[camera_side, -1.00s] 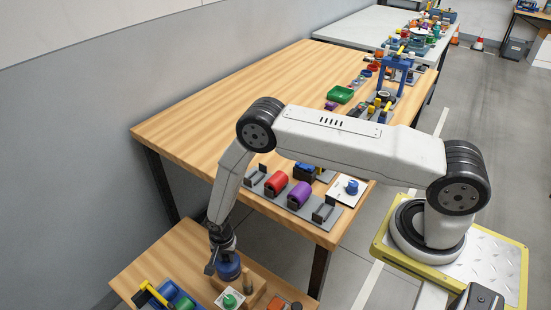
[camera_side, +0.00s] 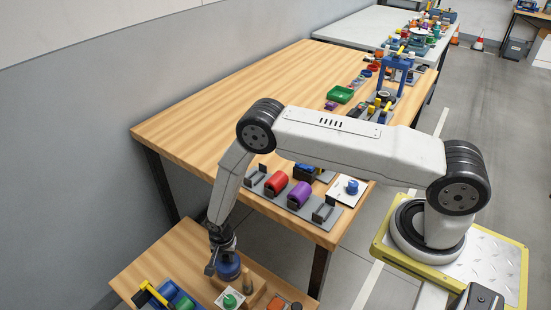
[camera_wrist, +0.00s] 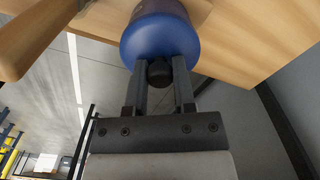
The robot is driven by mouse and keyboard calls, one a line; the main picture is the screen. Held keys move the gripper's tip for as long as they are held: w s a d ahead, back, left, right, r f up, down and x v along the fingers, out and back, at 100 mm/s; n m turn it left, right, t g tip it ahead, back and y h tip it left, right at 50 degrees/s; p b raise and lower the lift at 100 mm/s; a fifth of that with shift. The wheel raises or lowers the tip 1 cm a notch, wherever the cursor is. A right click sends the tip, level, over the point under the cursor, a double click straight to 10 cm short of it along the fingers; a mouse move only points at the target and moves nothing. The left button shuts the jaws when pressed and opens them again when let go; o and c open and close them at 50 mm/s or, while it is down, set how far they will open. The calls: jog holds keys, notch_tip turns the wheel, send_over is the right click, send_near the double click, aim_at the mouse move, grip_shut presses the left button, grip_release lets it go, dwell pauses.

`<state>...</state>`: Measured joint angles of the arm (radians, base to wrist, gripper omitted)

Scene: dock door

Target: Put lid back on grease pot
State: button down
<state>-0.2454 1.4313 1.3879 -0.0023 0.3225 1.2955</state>
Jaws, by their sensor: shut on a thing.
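My gripper (camera_wrist: 160,88) is shut on a small black knob (camera_wrist: 160,73) at the top of a blue round thing (camera_wrist: 160,38), which looks like the grease pot with its lid. Both fingers lie against the knob's sides. In the side view my gripper (camera_side: 222,250) points down over the blue round thing (camera_side: 229,268) on the low wooden bench (camera_side: 180,258). The seam between lid and pot does not show clearly, so I cannot tell whether the lid is seated or apart from the pot.
A wooden block with a peg (camera_side: 248,286) stands right beside the blue thing. A white plate with a green knob (camera_side: 230,298) lies in front. A yellow-handled tool (camera_side: 152,292) and blue and green parts lie to the left. The larger table (camera_side: 240,105) stands behind.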

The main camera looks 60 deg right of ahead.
dwell(0.8)
grip_release()
jog(key=shift+r, duration=0.15)
dwell(0.4)
jog(key=shift+r, duration=3.3)
jog(key=shift+c, duration=0.2)
grip_shut()
jog(key=shift+f, duration=2.35)
